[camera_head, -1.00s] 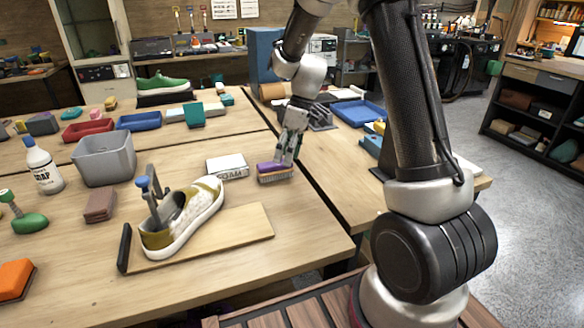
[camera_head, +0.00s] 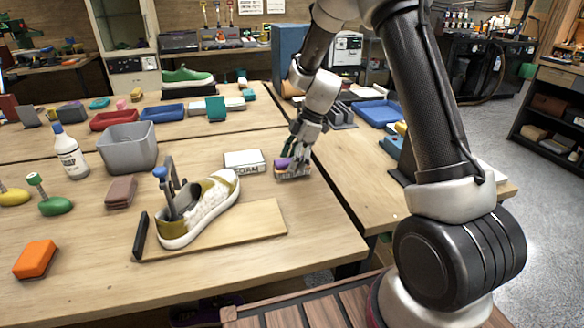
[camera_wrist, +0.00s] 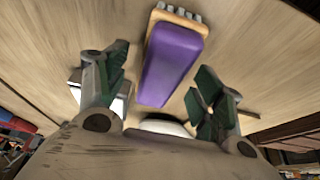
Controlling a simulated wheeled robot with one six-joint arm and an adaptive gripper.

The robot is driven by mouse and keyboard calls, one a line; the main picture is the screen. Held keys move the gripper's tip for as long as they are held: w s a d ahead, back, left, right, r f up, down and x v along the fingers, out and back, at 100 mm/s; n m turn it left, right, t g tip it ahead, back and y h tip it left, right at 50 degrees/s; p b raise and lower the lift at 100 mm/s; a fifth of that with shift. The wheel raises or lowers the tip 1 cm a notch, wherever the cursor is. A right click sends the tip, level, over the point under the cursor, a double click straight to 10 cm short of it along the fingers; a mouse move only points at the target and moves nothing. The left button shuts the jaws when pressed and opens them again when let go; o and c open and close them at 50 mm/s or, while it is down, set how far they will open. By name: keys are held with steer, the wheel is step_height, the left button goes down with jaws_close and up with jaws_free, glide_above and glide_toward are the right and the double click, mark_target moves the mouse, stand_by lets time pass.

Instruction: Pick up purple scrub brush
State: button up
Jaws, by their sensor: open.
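The purple scrub brush (camera_head: 284,164) lies on the wooden table to the right of the white box, partly hidden behind my gripper in the head view. In the wrist view the brush (camera_wrist: 171,62) shows its purple top and a tan edge with pale bristles at the far end. My gripper (camera_head: 294,165) is low over the brush. In the wrist view my gripper (camera_wrist: 160,85) is open, with one green-padded finger on each side of the brush and visible gaps between. Whether the fingers touch the table cannot be told.
A white box (camera_head: 244,161) stands just left of the brush. A sneaker (camera_head: 204,207) rests on a wooden board (camera_head: 262,222) in front. A grey bin (camera_head: 128,147), a soap bottle (camera_head: 69,154) and a brown block (camera_head: 120,192) are further left. The table's right edge is near the brush.

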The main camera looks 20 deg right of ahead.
steer(key=shift+a+f, duration=0.15)
steer(key=shift+f, duration=0.25)
steer(key=shift+f, duration=0.25)
stand_by(0.3)
steer(key=c, duration=1.2)
step_height(320, 180, up, 11)
steer(key=shift+f, duration=0.2)
